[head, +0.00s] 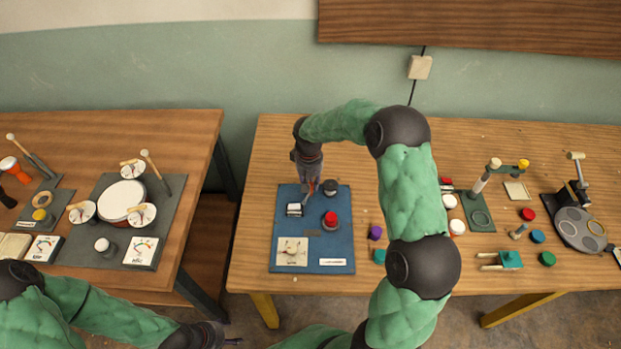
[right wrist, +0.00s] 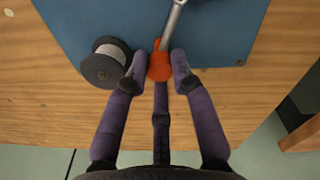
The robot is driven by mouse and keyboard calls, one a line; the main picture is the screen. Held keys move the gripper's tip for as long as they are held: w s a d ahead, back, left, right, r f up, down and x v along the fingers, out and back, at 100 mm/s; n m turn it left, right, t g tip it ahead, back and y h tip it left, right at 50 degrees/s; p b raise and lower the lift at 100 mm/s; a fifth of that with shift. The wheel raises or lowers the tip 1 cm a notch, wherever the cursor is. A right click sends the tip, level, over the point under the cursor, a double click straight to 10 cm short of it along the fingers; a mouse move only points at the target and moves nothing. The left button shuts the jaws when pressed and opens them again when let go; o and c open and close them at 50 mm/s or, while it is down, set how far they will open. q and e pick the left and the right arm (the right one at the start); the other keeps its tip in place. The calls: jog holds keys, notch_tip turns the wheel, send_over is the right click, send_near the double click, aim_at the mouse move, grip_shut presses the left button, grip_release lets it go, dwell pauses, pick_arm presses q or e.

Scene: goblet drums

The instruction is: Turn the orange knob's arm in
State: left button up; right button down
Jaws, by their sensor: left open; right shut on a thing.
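The orange knob (right wrist: 160,68) sits at the end of a grey metal arm (right wrist: 173,25) on the blue board (right wrist: 225,30). In the right wrist view, the fingers of my right gripper (right wrist: 160,62) close around the knob from both sides. In the head view, my right gripper (head: 311,185) reaches down at the far edge of the blue board (head: 342,250) and largely hides the knob. My left gripper (head: 235,341) is open at the bottom edge, away from the board; only its tip shows.
A dark spool-shaped post (right wrist: 105,62) stands close beside my right gripper. A purple piece (head: 375,232) lies right of the board. A gap separates the two tables.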

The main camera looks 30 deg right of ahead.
jog(key=n+p, duration=0.1)
jog(key=n, duration=0.1)
jog(key=n+p, duration=0.1)
jog(key=n, duration=0.1)
jog(key=shift+s+n, duration=0.2)
jog(key=shift+n, duration=0.1)
jog(key=shift+n+p, duration=1.2)
jog(key=shift+n, duration=0.8)
jog(key=shift+f, duration=0.1)
jog(key=c, duration=1)
grip_release()
jog(key=shift+c, duration=0.2)
jog(key=shift+d, duration=0.1)
jog(key=shift+w, duration=0.1)
